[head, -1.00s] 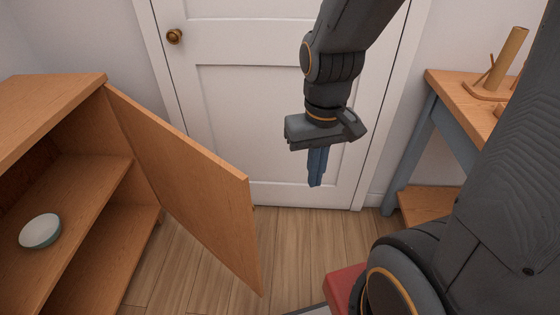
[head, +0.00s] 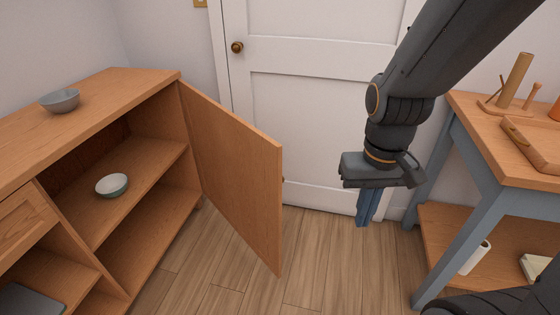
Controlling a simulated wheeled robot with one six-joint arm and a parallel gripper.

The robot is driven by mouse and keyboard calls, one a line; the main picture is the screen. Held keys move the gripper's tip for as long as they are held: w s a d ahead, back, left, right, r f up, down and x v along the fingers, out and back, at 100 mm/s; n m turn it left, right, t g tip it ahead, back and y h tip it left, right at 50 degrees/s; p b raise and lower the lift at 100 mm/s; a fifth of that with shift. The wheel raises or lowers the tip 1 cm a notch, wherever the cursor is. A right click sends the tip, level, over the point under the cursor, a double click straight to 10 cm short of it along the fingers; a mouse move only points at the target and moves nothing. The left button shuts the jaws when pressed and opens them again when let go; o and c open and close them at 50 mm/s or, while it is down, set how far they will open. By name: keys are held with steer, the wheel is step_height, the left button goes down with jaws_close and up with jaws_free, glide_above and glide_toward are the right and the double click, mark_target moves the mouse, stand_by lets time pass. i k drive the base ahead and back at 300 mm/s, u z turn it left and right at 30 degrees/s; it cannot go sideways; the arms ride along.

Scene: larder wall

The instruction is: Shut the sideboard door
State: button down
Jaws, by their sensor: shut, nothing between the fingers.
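The sideboard (head: 135,85) stands on the left, with its wooden door (head: 235,170) swung wide open at its far end. The door sticks out into the room, and its free edge is nearest the middle of the view. The open compartment shows a shelf (head: 150,165) with a small bowl (head: 112,185) on it. My gripper (head: 367,222) hangs pointing down to the right of the door, apart from it. Its blue fingers are shut and hold nothing.
A grey bowl (head: 60,100) stands on the sideboard top. A white room door (head: 320,120) closes the back wall. A blue-legged table (head: 485,240) with wooden things on it stands at the right. Wooden floor (head: 320,260) is clear between the sideboard and table.

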mark_target(240, 167)
steer(key=u, duration=1.1)
steer(key=i, duration=1)
